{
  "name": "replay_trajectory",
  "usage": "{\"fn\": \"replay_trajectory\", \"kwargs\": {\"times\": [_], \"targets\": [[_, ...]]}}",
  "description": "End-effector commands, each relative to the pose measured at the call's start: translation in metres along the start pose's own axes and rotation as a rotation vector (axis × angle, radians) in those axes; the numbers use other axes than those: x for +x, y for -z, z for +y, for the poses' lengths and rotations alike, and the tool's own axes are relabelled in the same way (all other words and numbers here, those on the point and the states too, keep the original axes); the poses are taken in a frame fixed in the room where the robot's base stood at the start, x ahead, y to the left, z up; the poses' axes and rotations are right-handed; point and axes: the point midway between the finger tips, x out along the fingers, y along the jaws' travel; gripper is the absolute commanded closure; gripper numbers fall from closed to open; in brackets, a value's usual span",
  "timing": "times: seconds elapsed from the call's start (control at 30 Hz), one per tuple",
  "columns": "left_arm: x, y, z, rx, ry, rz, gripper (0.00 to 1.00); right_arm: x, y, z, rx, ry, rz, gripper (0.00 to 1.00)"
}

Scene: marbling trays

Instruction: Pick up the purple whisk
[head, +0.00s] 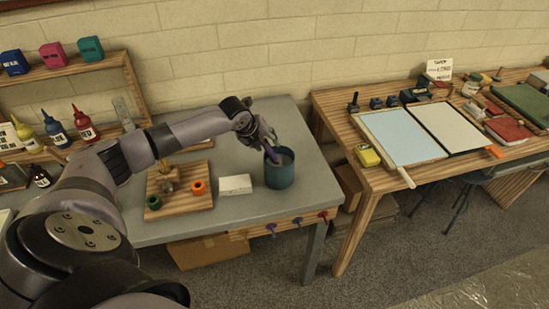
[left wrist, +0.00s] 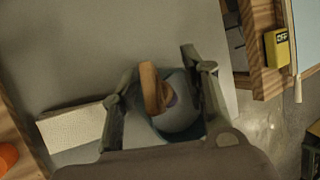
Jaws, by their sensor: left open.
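A teal pot (head: 280,176) stands near the right end of the grey table. A purple handle (head: 272,154), likely the whisk's, rises from it, tilted; its lower end is hidden in the pot. In the left wrist view, a handle that looks brown (left wrist: 151,90) stands in the bluish pot (left wrist: 180,134). My left gripper (head: 262,138) is just above the pot at the handle's upper end. In the left wrist view my left gripper (left wrist: 155,80) is open, one finger on each side of the handle, with gaps visible. My right gripper is out of view.
A white block (head: 235,185) lies left of the pot. A wooden board (head: 180,192) with orange and green rolls is farther left. Bottles and a wooden shelf (head: 130,85) stand behind my arm. A wooden table (head: 385,185) with trays is at right, across a gap.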

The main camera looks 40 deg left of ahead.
Motion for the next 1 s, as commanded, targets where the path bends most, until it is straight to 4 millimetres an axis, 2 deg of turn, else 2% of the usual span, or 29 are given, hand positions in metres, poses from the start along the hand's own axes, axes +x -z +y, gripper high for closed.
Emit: {"fn": "replay_trajectory", "kwargs": {"times": [0.07,0.7,1.0], "targets": [[-0.0001,0.0000,0.0000,0.000,0.000,0.000,0.58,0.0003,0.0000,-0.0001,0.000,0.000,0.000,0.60],[-0.0005,-0.0002,0.0000,-0.001,0.000,0.000,1.00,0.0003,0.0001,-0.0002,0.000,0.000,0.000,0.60],[-0.0013,-0.0007,-0.0004,-0.001,0.000,0.000,1.00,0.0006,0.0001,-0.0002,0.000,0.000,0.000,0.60]]}}
